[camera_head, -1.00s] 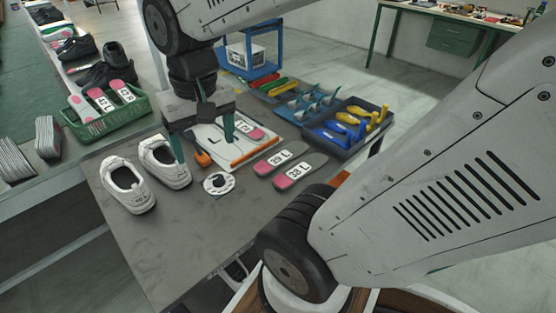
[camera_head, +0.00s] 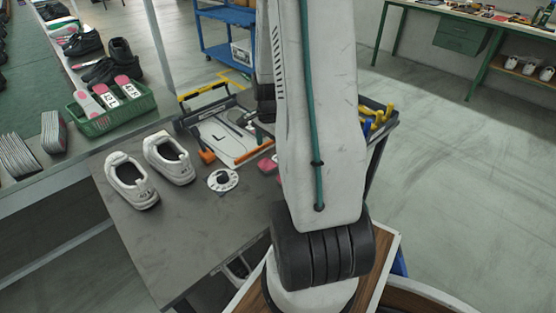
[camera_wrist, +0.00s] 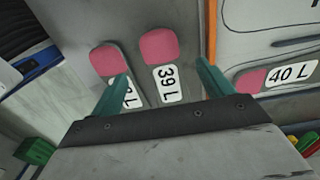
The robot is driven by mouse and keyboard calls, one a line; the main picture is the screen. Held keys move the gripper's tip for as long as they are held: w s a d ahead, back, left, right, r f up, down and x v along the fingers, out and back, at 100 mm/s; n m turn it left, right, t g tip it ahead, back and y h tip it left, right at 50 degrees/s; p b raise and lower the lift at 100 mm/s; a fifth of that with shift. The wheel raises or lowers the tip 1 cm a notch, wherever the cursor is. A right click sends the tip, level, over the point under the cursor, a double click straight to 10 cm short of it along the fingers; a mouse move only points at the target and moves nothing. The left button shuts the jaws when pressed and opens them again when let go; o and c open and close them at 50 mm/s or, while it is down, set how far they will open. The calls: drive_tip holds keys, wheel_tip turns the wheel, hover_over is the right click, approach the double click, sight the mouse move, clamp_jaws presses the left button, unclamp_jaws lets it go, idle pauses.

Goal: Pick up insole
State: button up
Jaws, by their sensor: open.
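In the wrist view the insole marked 39 L (camera_wrist: 160,48), grey with a pink heel, lies on the grey table between the fingers of my open gripper (camera_wrist: 162,72). Another insole (camera_wrist: 108,60) lies beside it on the left, its label partly covered by the left finger. A third insole marked 40 L (camera_wrist: 250,82) lies on the white sizing board to the right. My gripper is empty. In the head view my arm hides the gripper and most of the insoles; only a pink heel (camera_head: 266,166) shows at its edge.
The white sizing board (camera_head: 222,142) with orange stops lies behind a round white disc (camera_head: 222,180). Two white shoes (camera_head: 132,184) stand at the left. A green basket of insoles (camera_head: 110,119) is farther left. The table front is clear. Tools with yellow handles (camera_head: 376,117) show right of my arm.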

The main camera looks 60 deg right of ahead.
drive_tip(key=f, duration=0.6)
drive_tip(key=shift+d+f, duration=0.15)
drive_tip(key=shift+d, duration=0.15)
drive_tip(key=shift+c, duration=0.3)
drive_tip(key=c, duration=1)
